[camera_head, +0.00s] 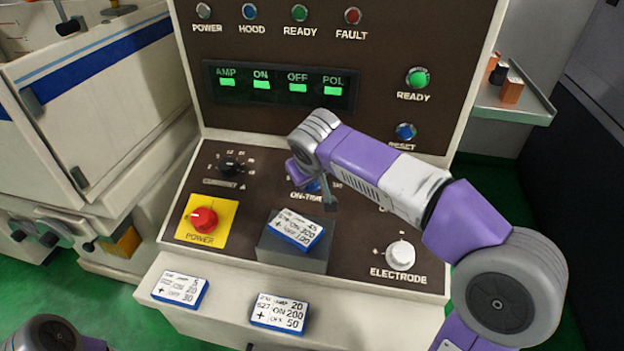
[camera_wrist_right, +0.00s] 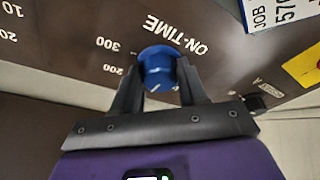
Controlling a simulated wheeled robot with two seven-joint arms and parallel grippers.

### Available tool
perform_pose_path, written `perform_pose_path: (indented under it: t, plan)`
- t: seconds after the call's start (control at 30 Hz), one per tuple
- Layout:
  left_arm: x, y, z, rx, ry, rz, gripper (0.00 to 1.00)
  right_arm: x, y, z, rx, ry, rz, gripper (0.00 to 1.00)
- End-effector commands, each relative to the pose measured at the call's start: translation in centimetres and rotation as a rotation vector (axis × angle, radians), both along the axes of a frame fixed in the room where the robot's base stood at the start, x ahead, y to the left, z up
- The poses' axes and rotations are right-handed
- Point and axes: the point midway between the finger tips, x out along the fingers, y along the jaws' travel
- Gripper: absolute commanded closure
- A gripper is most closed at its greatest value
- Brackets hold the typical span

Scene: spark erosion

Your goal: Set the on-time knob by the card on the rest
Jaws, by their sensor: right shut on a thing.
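The blue on-time knob (camera_wrist_right: 157,66) is between the fingers of my right gripper (camera_wrist_right: 159,76), which is shut on it. In the head view the knob (camera_head: 313,186) is mostly hidden by my right gripper (camera_head: 318,192). Its scale shows 200 and 300 beside it in the wrist view; where its pointer stands is not clear. A white card with a blue edge (camera_head: 296,229) lies tilted on the grey rest (camera_head: 290,256); its small print includes an ON line, perhaps 200 or 300. My left gripper is out of view; only part of that arm shows at the lower left.
Two similar cards lie on the front ledge: one at the left (camera_head: 180,288), one in the middle (camera_head: 279,313). The panel (camera_head: 300,110) also carries the current knob (camera_head: 230,164), red power button (camera_head: 204,219) and white electrode knob (camera_head: 400,254). A side shelf (camera_head: 510,105) holds small blocks.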

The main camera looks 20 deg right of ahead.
Motion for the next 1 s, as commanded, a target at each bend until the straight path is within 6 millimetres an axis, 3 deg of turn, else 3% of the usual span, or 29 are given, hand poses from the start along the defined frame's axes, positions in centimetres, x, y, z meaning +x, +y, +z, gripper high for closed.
perform_pose_path:
  t: [0.03, 0.5, 1.0]
  plan:
    - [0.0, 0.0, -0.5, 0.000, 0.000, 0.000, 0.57, -0.1, 0.2, -0.7, 0.012, 0.004, -0.038, 0.88]
    - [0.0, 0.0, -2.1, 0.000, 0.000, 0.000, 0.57, 0.0, 0.4, -0.7, 0.131, -0.087, -0.460, 0.88]
    - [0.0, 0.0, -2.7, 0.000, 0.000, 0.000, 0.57, 0.2, 0.7, -0.6, 0.260, -0.184, -0.909, 0.88]
